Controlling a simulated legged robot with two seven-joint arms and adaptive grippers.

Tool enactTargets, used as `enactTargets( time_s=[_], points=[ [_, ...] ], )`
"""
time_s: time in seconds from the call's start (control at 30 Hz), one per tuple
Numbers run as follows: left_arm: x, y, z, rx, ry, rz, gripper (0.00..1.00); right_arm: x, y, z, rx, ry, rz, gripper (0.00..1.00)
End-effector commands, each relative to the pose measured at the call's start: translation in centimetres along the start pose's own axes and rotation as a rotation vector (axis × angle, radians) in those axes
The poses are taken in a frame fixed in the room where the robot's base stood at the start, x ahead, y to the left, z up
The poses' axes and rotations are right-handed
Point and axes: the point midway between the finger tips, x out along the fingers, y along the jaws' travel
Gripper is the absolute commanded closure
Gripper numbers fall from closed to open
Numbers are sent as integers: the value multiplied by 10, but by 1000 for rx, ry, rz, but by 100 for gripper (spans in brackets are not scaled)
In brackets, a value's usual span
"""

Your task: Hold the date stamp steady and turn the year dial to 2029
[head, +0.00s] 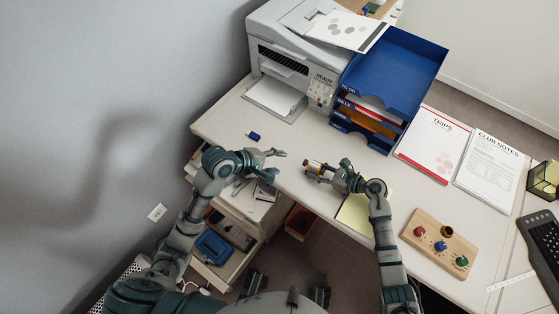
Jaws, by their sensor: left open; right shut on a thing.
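The date stamp (314,166) is a small piece with orange, dark and pale parts. It lies level in my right gripper (324,172), which is shut on it just above the desk near its front edge. The year dial is too small to make out, and the fingers hide part of the stamp. My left gripper (279,164) is open and empty, to the left of the stamp and apart from it, with its fingers pointing right.
A small blue object (253,136) lies on the desk by the printer (301,62). Blue trays (397,70) stand behind. A wooden board (428,227) with coloured knobs, papers (433,140) and a keyboard (545,250) lie right.

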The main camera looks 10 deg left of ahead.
Motion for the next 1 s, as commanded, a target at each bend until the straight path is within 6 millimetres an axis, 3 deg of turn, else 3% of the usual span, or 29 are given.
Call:
enactTargets(
  time_s=[0.2,0.23,0.33,0.73,1.0],
  points=[
    [0,0,0,0,0,0,50,0,0,0,0,1,1,85],
    [0,0,0,0,0,0,50,0,0,0,0,1,1,58],
    [0,0,0,0,0,0,50,0,0,0,0,1,1,36],
    [1,0,0,0,0,0,50,-8,0,0,-1,0,-1,36],
    [0,0,0,0,0,0,50,-63,0,-2,-2,5,-1,36]
  ],
)
